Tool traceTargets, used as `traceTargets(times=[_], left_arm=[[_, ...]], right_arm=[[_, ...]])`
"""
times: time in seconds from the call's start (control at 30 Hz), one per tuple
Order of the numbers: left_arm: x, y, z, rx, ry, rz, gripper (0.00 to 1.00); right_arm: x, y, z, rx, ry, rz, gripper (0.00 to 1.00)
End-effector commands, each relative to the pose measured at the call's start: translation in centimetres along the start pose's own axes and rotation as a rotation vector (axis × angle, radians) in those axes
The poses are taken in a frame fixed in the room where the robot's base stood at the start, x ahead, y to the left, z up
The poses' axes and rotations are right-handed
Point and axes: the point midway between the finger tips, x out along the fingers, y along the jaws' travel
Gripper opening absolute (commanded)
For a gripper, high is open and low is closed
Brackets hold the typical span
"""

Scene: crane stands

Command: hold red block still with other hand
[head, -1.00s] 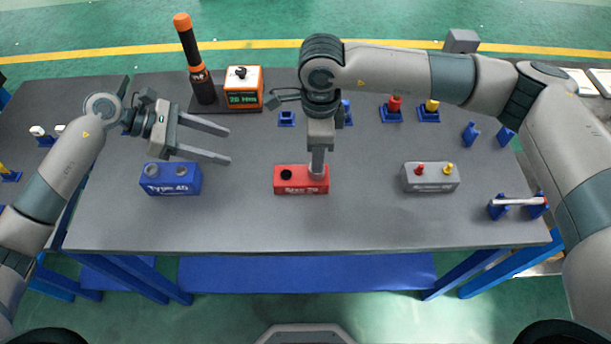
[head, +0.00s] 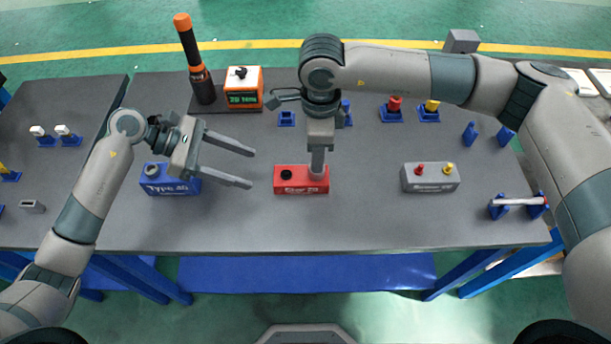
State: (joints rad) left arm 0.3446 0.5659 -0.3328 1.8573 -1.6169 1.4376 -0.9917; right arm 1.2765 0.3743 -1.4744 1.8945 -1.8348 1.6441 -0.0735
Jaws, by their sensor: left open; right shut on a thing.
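The red block (head: 301,186) lies on the dark grey table near the middle, with a black round hole or knob on its top left. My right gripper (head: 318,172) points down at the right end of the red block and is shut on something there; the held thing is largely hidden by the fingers. My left gripper (head: 251,168) is open and empty, its two fingers pointing right. Its fingertips are just left of the red block and apart from it.
A blue block (head: 172,187) sits left, partly behind my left gripper. A grey block (head: 430,178) with red and yellow knobs stands right. An orange box (head: 244,88) and a black and orange screwdriver (head: 194,60) stand at the back. Blue holders (head: 390,115) line the back right.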

Motion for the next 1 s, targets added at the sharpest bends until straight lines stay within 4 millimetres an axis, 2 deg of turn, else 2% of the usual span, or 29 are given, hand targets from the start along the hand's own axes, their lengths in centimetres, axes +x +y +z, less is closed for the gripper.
traceTargets(times=[0.27,0.7,1.0], left_arm=[[2.3,-0.1,0.1,-0.001,-0.002,-0.001,0.59],[7.2,0.0,0.0,0.000,-0.001,-0.001,0.59],[8.6,0.0,0.0,0.000,0.000,0.001,0.59]], right_arm=[[0.0,0.0,0.0,0.000,0.000,0.000,0.00],[0.0,0.0,0.0,0.000,0.000,0.000,0.00],[0.0,0.0,0.0,0.000,0.000,0.000,0.00]])
